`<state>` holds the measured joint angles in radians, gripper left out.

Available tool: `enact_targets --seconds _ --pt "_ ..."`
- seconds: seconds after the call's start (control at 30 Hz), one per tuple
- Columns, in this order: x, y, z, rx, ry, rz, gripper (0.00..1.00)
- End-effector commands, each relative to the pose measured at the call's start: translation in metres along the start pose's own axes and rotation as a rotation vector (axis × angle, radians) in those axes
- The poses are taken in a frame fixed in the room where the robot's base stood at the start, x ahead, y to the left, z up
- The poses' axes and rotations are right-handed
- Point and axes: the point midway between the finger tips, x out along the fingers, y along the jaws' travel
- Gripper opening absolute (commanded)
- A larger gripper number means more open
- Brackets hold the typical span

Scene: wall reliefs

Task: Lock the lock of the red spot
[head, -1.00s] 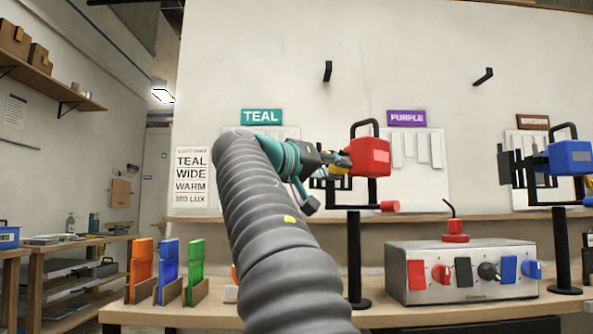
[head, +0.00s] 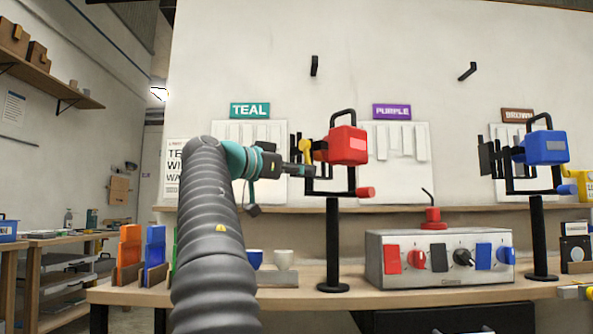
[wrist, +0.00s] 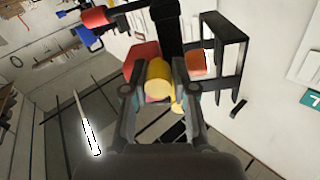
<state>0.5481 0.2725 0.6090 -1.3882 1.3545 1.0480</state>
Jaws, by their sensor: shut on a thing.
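The red spot (head: 347,146) hangs in a black yoke on a black stand (head: 333,250). A red knob (head: 366,192) sits low on the yoke's right side. A yellow handle (head: 305,148) shows at the lamp's left side. My gripper (head: 306,171) is at the left of the red spot, just below the visible yellow part. In the wrist view, my gripper (wrist: 158,82) has its fingers on both sides of a yellow cylinder (wrist: 158,75), shut on it. The red housing (wrist: 141,58) shows behind it. The fingers hide part of the handle.
A blue spot (head: 543,148) on its own stand is at the right. A switch box (head: 440,257) stands on the bench between the stands. Cups (head: 284,259) and coloured panels (head: 130,250) are on the bench to the left. Wall hooks (head: 314,66) are above.

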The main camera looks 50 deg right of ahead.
Motion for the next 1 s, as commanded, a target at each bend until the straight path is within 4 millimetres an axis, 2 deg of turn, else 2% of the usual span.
enact_targets --seconds 0.57,0.6,0.7,1.0 --pt "-0.0033 -0.0018 -0.0026 0.044 0.004 -0.005 0.0" --pt "-0.0034 -0.0019 -0.0025 0.044 0.004 -0.005 0.29" --pt "-0.0037 -0.0026 -0.0019 0.043 0.003 -0.006 0.5" --pt "-0.005 -0.0041 0.0002 0.039 0.0 -0.008 0.5"
